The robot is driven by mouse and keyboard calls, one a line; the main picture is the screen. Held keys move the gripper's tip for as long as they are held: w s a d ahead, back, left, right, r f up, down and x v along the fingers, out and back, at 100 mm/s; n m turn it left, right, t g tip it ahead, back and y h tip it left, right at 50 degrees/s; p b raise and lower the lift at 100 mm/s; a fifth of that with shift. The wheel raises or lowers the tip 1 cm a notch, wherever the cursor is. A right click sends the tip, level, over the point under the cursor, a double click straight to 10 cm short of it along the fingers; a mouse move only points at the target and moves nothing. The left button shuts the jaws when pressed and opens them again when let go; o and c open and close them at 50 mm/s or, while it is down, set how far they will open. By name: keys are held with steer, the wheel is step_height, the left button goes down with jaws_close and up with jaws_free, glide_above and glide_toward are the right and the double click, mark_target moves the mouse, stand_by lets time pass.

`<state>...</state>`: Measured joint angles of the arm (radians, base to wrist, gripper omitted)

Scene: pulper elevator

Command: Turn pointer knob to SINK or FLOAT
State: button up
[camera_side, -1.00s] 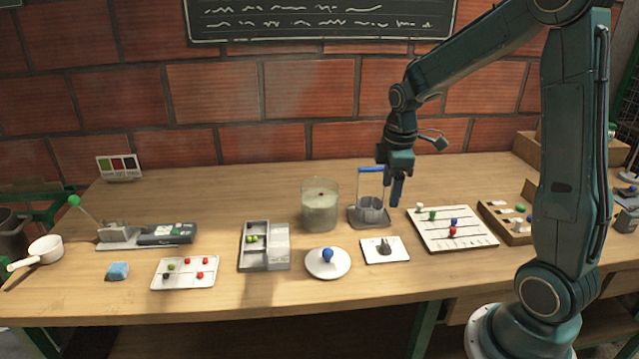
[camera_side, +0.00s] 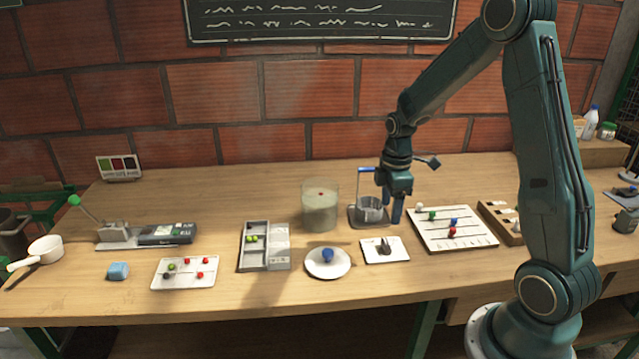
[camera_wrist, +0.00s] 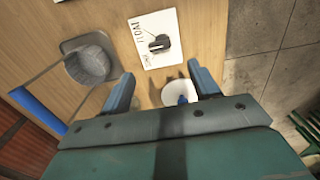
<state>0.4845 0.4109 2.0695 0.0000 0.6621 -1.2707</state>
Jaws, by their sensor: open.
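The pointer knob (camera_side: 384,246) is a dark grey knob on a white square plate (camera_side: 399,255) at the front middle of the bench. In the wrist view the knob (camera_wrist: 159,43) sits on its plate (camera_wrist: 137,27), where the word FLOAT can be read along one edge; the other lettering is unclear. I cannot tell surely which label the pointer faces. My gripper (camera_side: 394,205) hangs above and behind the plate, apart from the knob. In the wrist view its two blue fingers (camera_wrist: 163,86) are spread with nothing held between them.
A grey holder with a mesh cup (camera_side: 371,210) and blue-topped frame stands just behind the plate. A round white dish with a blue knob (camera_side: 327,256) is left of it, a bead board (camera_side: 480,238) right. A glass of cloudy liquid (camera_side: 320,208) stands behind left.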

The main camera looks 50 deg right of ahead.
mark_target(386, 243)
step_height(386, 243, down, 11)
steer(key=shift+r, duration=0.15)
stand_by(0.4)
steer(key=shift+c, duration=0.2)
steer(key=c, duration=0.9)
